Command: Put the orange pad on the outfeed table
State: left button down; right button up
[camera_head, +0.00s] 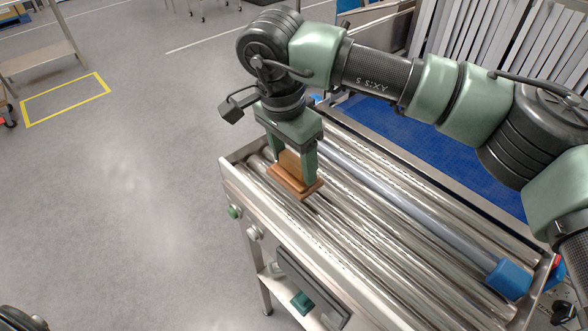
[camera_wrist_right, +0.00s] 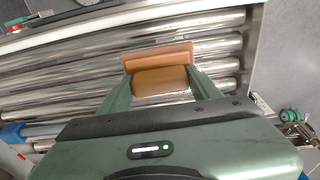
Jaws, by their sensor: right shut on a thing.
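My right gripper (camera_head: 292,163) is shut on the orange pad (camera_head: 295,187), a brown-orange block with a wider flat base below the fingers. In the right wrist view the pad (camera_wrist_right: 160,57) sits between the two green fingertips (camera_wrist_right: 160,82). The outfeed table (camera_head: 345,262) is a metal-framed table with shiny rollers. The pad is over or on the rollers near the table's far left end; I cannot tell if its base touches them. My left gripper is not in view.
A blue-ended grey roller (camera_head: 508,279) lies along the table's right part. A blue belt surface (camera_head: 430,146) is behind it. Green (camera_head: 235,212) and white knobs are on the table's left side. Most rollers in front of the pad are bare.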

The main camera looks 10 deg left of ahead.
aim_at(294, 174)
notch_tip(294, 174, down, 4)
jog(key=shift+r+p, duration=0.25)
jog(key=shift+p, duration=0.2)
jog(key=shift+f, duration=0.15)
jog(key=shift+f, duration=0.1)
jog(key=o, duration=1.6)
